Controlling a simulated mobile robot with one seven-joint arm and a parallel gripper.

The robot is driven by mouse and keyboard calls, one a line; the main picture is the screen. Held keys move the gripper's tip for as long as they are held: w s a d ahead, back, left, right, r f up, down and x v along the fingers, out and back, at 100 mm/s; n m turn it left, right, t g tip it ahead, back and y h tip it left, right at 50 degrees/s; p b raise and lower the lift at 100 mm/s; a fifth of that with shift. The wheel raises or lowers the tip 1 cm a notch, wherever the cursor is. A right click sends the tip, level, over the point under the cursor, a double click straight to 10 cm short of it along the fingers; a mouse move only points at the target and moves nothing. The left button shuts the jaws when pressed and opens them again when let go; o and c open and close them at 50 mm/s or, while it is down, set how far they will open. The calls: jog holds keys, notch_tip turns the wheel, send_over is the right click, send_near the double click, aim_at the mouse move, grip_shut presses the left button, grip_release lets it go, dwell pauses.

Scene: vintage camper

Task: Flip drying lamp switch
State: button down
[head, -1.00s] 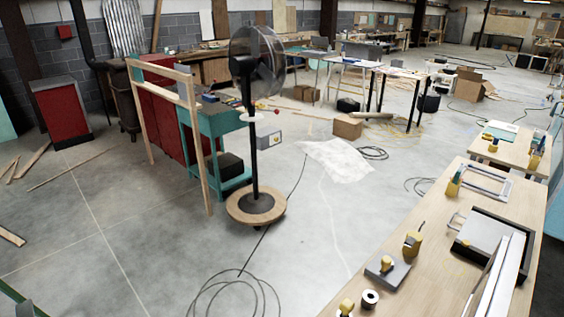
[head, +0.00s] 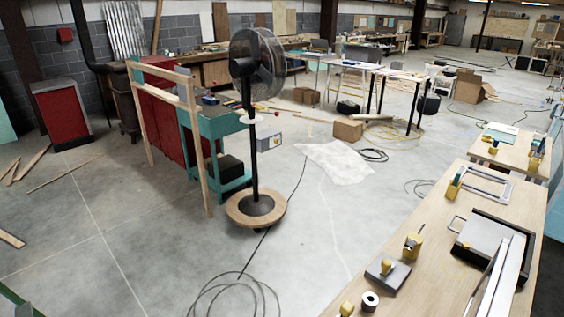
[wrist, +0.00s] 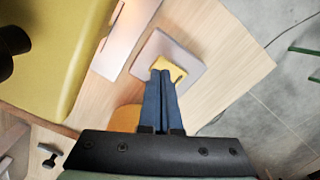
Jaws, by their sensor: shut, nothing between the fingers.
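My gripper (wrist: 161,73) is shut and empty in the wrist view, its two blue fingers side by side. Its tips are over a yellow piece (wrist: 171,65) on a grey plate (wrist: 152,48) on the wooden bench. I cannot tell whether they touch it. A grey plate with a yellow piece on it (head: 387,267) also shows on the near bench in the head view, where my gripper is not seen. I cannot clearly identify a drying lamp or its switch in either view.
A tall black fan (head: 257,62) stands on a round wooden base in the open floor, with cable coils around. The long bench (head: 435,232) at right holds a tape roll (head: 370,300) and frames. In the wrist view, a large yellow-green body (wrist: 50,45) fills the upper left.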

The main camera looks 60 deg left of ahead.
jog(key=shift+f+b, duration=0.65)
jog(key=shift+f, duration=0.3)
dwell(0.6)
jog(key=shift+r, duration=0.2)
notch_tip(320, 180, up, 7)
jog(key=p, duration=0.7)
jog(key=shift+f+p, duration=0.15)
jog(key=shift+p, duration=0.15)
